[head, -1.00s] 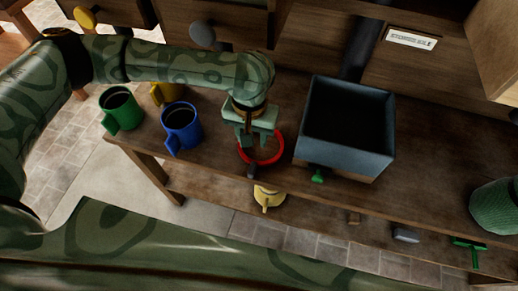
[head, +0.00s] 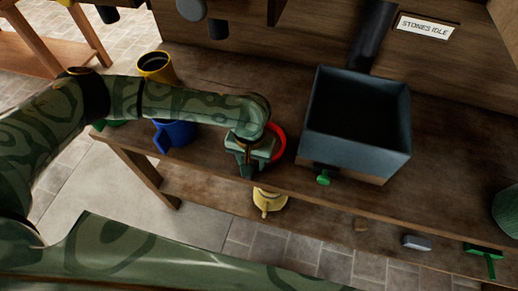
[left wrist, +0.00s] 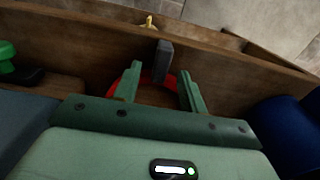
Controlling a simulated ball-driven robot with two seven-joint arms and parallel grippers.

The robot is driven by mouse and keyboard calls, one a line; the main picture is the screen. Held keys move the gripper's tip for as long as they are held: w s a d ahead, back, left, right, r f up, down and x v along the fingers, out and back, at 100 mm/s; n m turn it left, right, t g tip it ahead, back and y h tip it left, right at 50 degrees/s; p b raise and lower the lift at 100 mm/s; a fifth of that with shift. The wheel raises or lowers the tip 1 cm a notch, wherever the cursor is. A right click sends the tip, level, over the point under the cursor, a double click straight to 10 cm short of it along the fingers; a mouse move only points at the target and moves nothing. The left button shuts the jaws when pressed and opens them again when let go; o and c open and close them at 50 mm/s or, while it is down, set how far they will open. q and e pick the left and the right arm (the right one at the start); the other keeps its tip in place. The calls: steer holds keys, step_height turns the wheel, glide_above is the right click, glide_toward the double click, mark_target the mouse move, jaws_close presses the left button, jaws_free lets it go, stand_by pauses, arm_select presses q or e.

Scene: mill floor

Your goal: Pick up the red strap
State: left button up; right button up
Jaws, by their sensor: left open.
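The red strap (head: 279,142) is a ring lying on the wooden bench, left of the grey bin. My left gripper (head: 253,167) is over it in the head view and hides most of it. In the left wrist view, part of the red strap (left wrist: 148,77) shows between and beside the open fingers. A dark grey block-like piece at the strap's far side (left wrist: 164,58) stands between the fingertips (left wrist: 160,74). The fingers are apart, and I see nothing clamped. I cannot tell their exact height over the strap. My right gripper is not in view.
The grey open bin (head: 317,110) stands close to the right. A blue mug (head: 178,134) stands just left of the gripper, with a yellow mug (head: 157,66) behind. A green knob (head: 323,177) juts below the bin. The bench front edge is near.

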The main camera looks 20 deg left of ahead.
arm_select(q)
steer(key=shift+f, duration=0.1)
steer(key=shift+c, duration=1)
jaws_close()
